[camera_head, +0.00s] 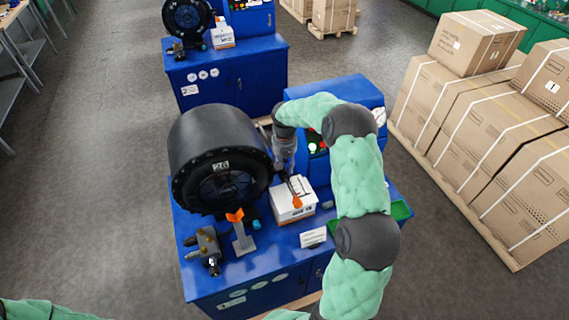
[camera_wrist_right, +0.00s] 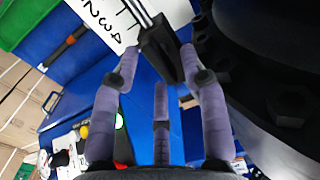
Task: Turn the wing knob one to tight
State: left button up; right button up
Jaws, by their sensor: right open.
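An orange wing-shaped piece (camera_head: 235,216), which looks like the wing knob, tops a grey post (camera_head: 243,240) at the front of the near blue crimper bench (camera_head: 270,245). My right gripper (camera_head: 290,172) is open, pointing down between the black crimper head (camera_head: 218,150) and a white box (camera_head: 293,205). It is behind and to the right of the orange piece, apart from it. In the right wrist view, its spread fingers (camera_wrist_right: 160,68) flank a dark block (camera_wrist_right: 160,48) on metal rods; contact cannot be told. Only part of my left arm shows; its gripper is outside the picture.
An orange-tipped tool (camera_head: 296,200) is by the white box. A valve-like fitting (camera_head: 208,248) and a white card (camera_head: 313,237) are on the bench. A second blue bench (camera_head: 225,80) stands behind. Strapped cartons (camera_head: 470,125) stand at the right.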

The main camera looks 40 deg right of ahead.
grip_shut()
